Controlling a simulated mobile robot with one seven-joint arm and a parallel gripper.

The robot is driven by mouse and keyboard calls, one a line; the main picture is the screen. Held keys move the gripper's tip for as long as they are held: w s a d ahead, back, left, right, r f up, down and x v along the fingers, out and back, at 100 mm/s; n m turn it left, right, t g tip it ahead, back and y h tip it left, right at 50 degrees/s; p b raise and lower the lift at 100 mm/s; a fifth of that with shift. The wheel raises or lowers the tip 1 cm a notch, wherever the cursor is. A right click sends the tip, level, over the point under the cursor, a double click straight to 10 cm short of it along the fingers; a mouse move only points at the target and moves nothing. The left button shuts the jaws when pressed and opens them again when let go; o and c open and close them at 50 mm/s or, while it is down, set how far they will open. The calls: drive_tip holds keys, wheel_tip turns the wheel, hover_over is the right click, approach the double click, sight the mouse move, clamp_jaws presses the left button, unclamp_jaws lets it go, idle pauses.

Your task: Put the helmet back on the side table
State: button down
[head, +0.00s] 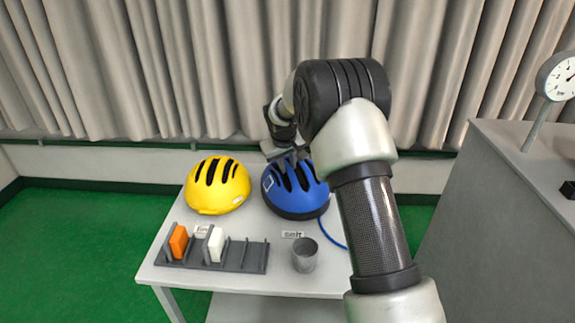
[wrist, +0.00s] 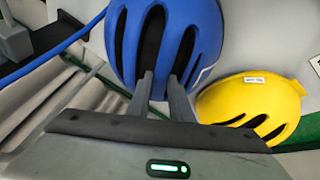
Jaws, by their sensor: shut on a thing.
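The blue helmet (head: 293,190) with dark vent slots is at the back right of the white side table (head: 215,277). My gripper (head: 287,153) reaches it from behind and above, partly hidden by my arm. In the wrist view, the two fingers (wrist: 160,82) go into the vent slots of the blue helmet (wrist: 205,40) and are shut on it. The helmet looks upright, at or just above the tabletop; I cannot tell if it touches. The yellow helmet (head: 217,185) rests on the table to its left and also shows in the wrist view (wrist: 250,105).
A grey rack (head: 222,257) with an orange block (head: 179,242) and a white block (head: 215,244) stands at the table's front left. A grey cup (head: 305,255) stands front right, near a blue cord (head: 330,236). A grey cabinet (head: 480,220) with a dial gauge (head: 560,76) is at right.

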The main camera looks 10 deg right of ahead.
drive_tip(key=shift+f, duration=0.2)
drive_tip(key=c, duration=1.6)
unclamp_jaws()
drive_tip(key=shift+r, duration=0.4)
drive_tip(key=s+r+m, duration=0.1)
drive_tip(key=s+r, duration=1.2)
drive_tip(key=r, duration=0.5)
drive_tip(key=s+d+r+m, duration=0.1)
drive_tip(key=s+r, duration=0.1)
drive_tip(key=s, duration=0.5)
drive_tip(key=s+d+r, duration=0.2)
drive_tip(key=s+r, duration=0.1)
drive_tip(key=s, duration=0.3)
drive_tip(key=s+f+m+y+p, duration=0.1)
drive_tip(key=s+f, duration=0.1)
drive_tip(key=s, duration=0.7)
drive_tip(key=s+f, duration=0.2)
drive_tip(key=s, duration=0.8)
drive_tip(key=shift+g, duration=0.5)
drive_tip(key=r+p, duration=0.2)
drive_tip(key=p, duration=0.1)
drive_tip(key=r+p, duration=0.2)
drive_tip(key=p, duration=0.1)
drive_tip(key=r+p, duration=0.3)
drive_tip(key=shift+w+a+r+p, duration=0.1)
drive_tip(key=shift+w+a+p, duration=0.05)
drive_tip(key=shift+w+p, duration=0.2)
